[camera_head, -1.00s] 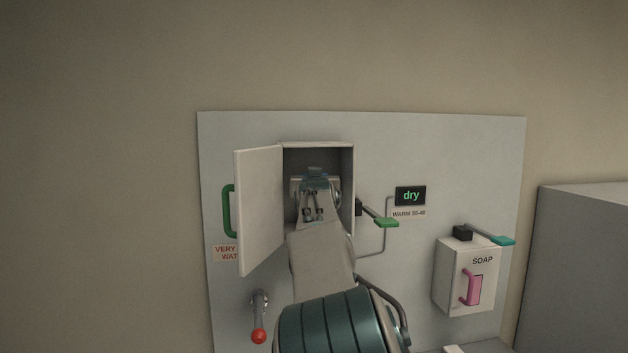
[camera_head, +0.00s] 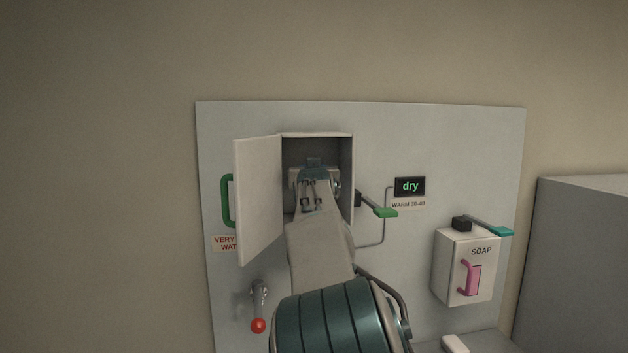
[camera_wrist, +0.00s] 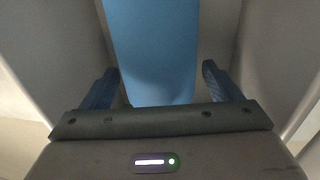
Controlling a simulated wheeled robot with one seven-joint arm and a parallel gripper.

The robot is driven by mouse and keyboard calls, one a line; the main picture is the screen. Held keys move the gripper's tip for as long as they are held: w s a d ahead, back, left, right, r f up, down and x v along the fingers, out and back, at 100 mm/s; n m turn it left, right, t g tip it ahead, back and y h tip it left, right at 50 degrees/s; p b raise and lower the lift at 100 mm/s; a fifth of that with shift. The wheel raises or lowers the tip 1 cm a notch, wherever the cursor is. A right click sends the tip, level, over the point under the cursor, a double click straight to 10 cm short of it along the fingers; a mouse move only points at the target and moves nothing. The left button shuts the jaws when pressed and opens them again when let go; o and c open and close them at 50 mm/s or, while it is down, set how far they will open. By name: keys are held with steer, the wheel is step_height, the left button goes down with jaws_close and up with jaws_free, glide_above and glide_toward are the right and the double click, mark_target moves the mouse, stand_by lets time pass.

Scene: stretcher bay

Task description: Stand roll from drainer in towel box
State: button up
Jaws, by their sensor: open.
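The towel box (camera_head: 318,137) is a pale wall cabinet with its door (camera_head: 259,200) swung open to the left. My gripper reaches into it; in the head view my own wrist hides the fingertips. In the wrist view my gripper (camera_wrist: 160,85) is open, with one dark blue finger on each side. A blue roll (camera_wrist: 152,45) stands upright in the box between and beyond the fingers. I see gaps between the roll and both fingers. I cannot make out the drainer.
A red-knobbed lever (camera_head: 258,324) hangs below the door. A grey block (camera_head: 580,260) stands at the right.

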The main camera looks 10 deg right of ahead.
steer(key=s+a+b, duration=0.1)
steer(key=s+b, duration=0.6)
steer(key=s, duration=0.4)
steer(key=shift+a, duration=0.4)
steer(key=shift+s, duration=0.1)
steer(key=s+d+f+m+g+y, duration=0.1)
steer(key=d+f+g, duration=0.15)
steer(key=f, duration=0.45)
steer(key=s+d+f+g, duration=0.2)
steer(key=d+f, duration=0.1)
steer(key=f, duration=0.5)
steer(key=s+d+f+m+g+y, duration=0.1)
steer(key=d+f+g, duration=0.15)
steer(key=f, duration=0.45)
steer(key=s+a+f+n+g, duration=0.1)
steer(key=s+a+f+g, duration=0.1)
steer(key=s+f, duration=0.4)
steer(key=s+a+f+n+g, duration=0.1)
steer(key=s+f, duration=0.6)
steer(key=s, duration=0.9)
steer(key=s+a+f+n+g, duration=0.1)
steer(key=s+a+f+g, duration=0.2)
steer(key=s+f, duration=0.4)
steer(key=s+g, duration=0.1)
steer(key=s, duration=0.2)
steer(key=shift+s+n+g+y, duration=0.4)
